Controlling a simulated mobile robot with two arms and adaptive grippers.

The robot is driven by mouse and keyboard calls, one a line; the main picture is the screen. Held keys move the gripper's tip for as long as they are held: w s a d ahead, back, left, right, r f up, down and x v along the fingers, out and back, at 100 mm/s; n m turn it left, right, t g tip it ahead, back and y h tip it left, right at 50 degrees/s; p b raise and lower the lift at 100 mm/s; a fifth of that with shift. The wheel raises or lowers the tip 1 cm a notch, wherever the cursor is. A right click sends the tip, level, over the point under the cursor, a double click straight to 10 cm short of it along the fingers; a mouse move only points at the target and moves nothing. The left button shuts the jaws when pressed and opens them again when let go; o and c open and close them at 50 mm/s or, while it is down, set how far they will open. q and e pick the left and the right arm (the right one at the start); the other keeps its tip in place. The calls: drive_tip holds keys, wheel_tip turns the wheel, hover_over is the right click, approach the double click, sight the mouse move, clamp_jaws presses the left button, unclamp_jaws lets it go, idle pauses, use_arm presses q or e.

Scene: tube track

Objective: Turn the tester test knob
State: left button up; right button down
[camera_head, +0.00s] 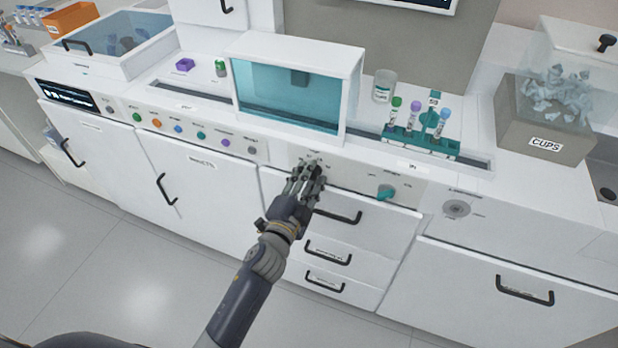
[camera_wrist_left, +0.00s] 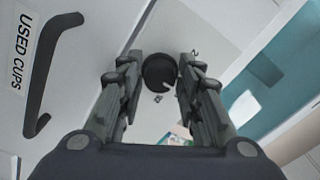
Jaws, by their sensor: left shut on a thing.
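The tester (camera_head: 350,62), a white box with a teal window, stands at the middle of the counter. Its white front panel (camera_head: 345,172) is below it. My left gripper (camera_head: 313,166) is at that panel, under the window, and covers the spot behind it in the head view. In the left wrist view, a dark round knob (camera_wrist_left: 158,70) with a light mark lies between the fingertips of my left gripper (camera_wrist_left: 160,82). The gripper is shut on this knob. A teal knob (camera_head: 386,192) sits on the same panel further right, apart from the gripper. My right gripper is out of view.
Drawers with black handles (camera_head: 328,252) are below the panel; one handle (camera_wrist_left: 45,75) and a USED CUPS label (camera_wrist_left: 20,50) show in the wrist view. A teal rack (camera_head: 440,148) with capped tubes and a CUPS box (camera_head: 515,125) stand right. Coloured buttons (camera_head: 178,128) line the panel left.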

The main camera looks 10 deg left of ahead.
use_arm(q)
drive_tip(key=m, duration=1.1)
drive_tip(key=shift+m, duration=0.6)
drive_tip(key=shift+c, duration=0.7)
drive_tip(key=o, duration=1.1)
drive_tip(key=shift+w, duration=0.1)
